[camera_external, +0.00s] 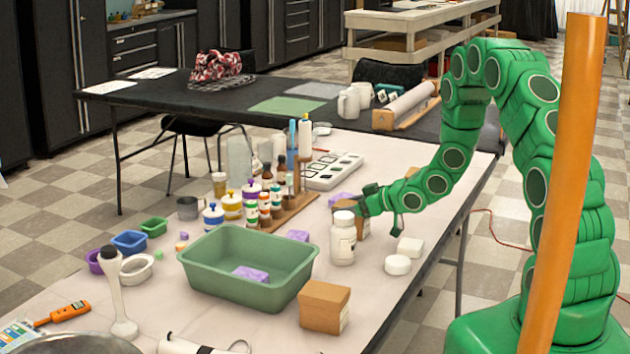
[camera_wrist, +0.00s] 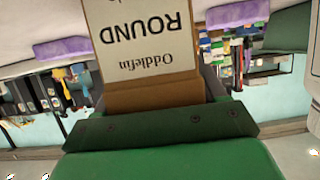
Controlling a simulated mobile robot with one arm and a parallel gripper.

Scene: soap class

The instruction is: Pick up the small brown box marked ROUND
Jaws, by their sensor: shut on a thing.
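The small brown box (camera_wrist: 152,93) fills the upper middle of the wrist view, its white label reading "Oddlefin ROUND" upside down. My gripper (camera_wrist: 160,125) is shut on this box, right against its near edge. In the external view my gripper (camera_external: 368,203) is at the right side of the table, with part of the brown box (camera_external: 362,224) showing behind the white bottle (camera_external: 343,240). The bottle hides much of the box, and I cannot tell whether the box is clear of the table.
A second brown box (camera_external: 324,306) stands at the front. A green tub (camera_external: 215,280) holds a purple bar (camera_external: 250,274). Purple bars (camera_external: 341,200), a bottle rack (camera_external: 285,212) and small bowls (camera_external: 130,241) crowd the table.

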